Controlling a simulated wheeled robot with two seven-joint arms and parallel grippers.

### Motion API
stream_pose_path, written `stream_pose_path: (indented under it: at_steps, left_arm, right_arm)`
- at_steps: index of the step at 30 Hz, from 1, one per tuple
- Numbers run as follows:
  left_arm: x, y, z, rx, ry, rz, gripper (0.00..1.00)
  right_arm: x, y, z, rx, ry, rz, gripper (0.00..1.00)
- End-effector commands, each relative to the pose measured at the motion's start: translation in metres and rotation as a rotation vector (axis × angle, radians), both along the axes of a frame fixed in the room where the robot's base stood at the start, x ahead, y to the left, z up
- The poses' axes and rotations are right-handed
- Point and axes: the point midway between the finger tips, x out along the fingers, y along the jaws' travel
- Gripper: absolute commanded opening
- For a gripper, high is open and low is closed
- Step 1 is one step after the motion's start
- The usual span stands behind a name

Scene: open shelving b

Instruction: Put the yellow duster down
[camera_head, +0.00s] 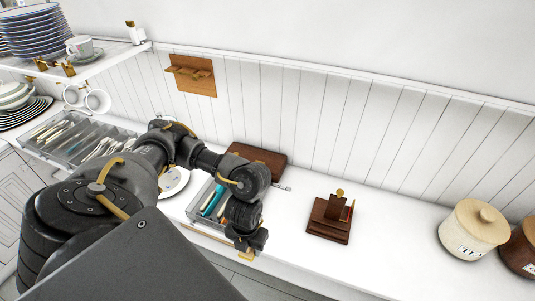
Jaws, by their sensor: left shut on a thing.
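My left arm comes in from the left and reaches over the white counter (385,262). My left gripper (247,252) points down near the counter's front edge, beside the clear tray with utensils (193,211). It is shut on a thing. A small yellow patch shows at its fingertips, which fits the yellow duster, but most of the held thing is hidden by the gripper and its shape cannot be made out. My right gripper is not in view.
A dark wooden holder (329,220) stands right of my gripper. A cream lidded jar (472,232) and a brown jar (520,250) stand far right. A brown board (257,160) lies by the wall. Clear counter lies between holder and jars. Stacked plates (42,35) sit on a shelf upper left.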

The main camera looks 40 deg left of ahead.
Motion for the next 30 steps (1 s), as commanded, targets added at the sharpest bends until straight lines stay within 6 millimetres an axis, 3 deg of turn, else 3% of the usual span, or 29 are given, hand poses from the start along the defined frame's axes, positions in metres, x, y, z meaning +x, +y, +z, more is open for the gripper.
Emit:
stream_pose_path:
  at_steps: [10,15,21,30]
  left_arm:
    - [0.079,0.024,-0.04,0.001,0.004,0.007,0.27]
    - [0.105,0.03,-0.075,-0.003,0.004,0.003,0.27]
    - [0.122,0.036,-0.09,-0.001,0.003,-0.001,0.27]
    - [0.127,0.037,-0.102,-0.001,0.006,-0.001,0.27]
  right_arm:
    - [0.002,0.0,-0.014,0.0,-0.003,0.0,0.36]
    - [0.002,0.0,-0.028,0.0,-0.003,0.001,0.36]
    - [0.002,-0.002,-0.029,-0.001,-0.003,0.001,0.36]
    - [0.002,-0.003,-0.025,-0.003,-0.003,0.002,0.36]
